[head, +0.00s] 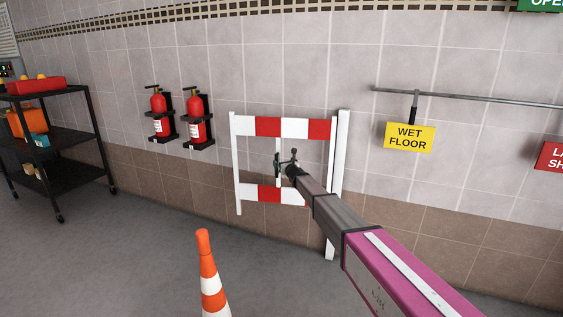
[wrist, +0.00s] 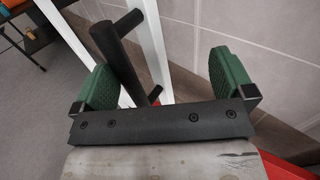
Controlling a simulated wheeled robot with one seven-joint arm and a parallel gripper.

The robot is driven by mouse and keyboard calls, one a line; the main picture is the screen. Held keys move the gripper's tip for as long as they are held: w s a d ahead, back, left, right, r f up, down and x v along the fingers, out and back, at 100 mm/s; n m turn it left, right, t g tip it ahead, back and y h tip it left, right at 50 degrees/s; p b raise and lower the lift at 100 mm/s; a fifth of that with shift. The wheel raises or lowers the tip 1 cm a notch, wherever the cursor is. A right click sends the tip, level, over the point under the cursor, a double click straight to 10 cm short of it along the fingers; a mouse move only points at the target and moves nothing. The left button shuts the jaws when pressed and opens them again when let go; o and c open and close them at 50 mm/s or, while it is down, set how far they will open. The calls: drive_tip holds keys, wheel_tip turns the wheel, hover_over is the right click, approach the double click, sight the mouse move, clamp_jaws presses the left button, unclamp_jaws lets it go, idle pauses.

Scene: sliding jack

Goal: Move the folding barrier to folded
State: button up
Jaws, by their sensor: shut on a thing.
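The folding barrier (head: 268,126) stands against the wall in the head view, with red-and-white striped rails, a thin white left upright and a thicker white post (head: 339,150) at its right. It is spread out from the post. A black bar handle (wrist: 118,58) is on a white upright of it in the wrist view. My gripper (head: 288,163) is at the barrier's middle, shut on this handle. Its green pads (wrist: 165,85) stand either side in the wrist view, the handle nearer the left pad. My arm hides part of the lower rail.
An orange-and-white cone (head: 209,275) stands on the floor in front. Two fire extinguishers (head: 194,118) hang left of the barrier. A black cart (head: 50,135) is at far left. A yellow sign (head: 409,138) hangs from a wall rail (head: 465,97) at right. Floor between cart and cone is clear.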

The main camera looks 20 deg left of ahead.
drive_tip(key=shift+d, duration=1.05)
drive_tip(key=shift+s+a, duration=0.25)
drive_tip(key=shift+a, duration=0.25)
drive_tip(key=shift+c, duration=0.3)
drive_tip(key=shift+s+d, duration=0.1)
drive_tip(key=shift+s, duration=0.35)
drive_tip(key=c, duration=0.6)
drive_tip(key=s+d, duration=0.1)
drive_tip(key=s, duration=1)
drive_tip(key=shift+s, duration=0.3)
